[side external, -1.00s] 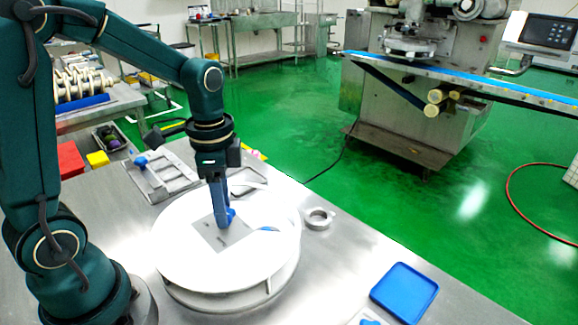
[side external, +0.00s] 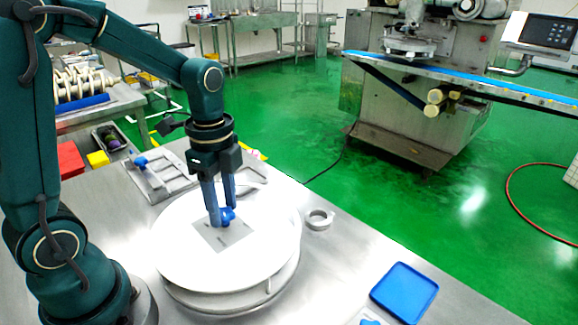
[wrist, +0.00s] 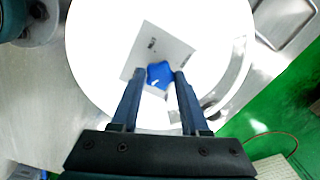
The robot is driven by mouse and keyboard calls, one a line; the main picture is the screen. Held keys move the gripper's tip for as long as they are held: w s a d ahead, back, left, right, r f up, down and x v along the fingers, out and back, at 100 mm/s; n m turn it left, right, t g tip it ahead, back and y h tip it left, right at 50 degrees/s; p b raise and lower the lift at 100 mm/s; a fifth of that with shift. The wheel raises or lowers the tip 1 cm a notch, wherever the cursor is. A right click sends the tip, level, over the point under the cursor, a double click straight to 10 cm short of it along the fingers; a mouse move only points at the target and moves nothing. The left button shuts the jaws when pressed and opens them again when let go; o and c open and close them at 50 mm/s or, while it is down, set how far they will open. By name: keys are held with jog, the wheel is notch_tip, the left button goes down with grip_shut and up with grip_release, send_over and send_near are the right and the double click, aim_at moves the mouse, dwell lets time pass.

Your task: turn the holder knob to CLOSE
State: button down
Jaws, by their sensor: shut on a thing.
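The holder knob (wrist: 160,75) is blue and lobed. It stands on a grey label plate (wrist: 178,50) on top of the round white holder (side external: 180,255). My gripper (side external: 221,222) points down over the holder with its fingers on either side of the knob, shut on it. In the wrist view the fingertips (wrist: 158,78) touch the knob's two sides. The label plate has small dark marks near two opposite corners, too small to read. In the side view the fingers partly hide the knob (side external: 229,214).
The holder stands on a steel table. A metal ring (side external: 318,220) lies to its right and a blue tray (side external: 404,292) near the front right. A metal plate with a blue knob (side external: 160,178) lies behind. A red block (side external: 70,159) and a yellow block (side external: 98,159) are at left.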

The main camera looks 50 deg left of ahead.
jog(key=shift+r+m, duration=0.1)
jog(key=shift+m, duration=2.2)
jog(key=shift+c, duration=2)
grip_release()
jog(key=shift+r, duration=2.55)
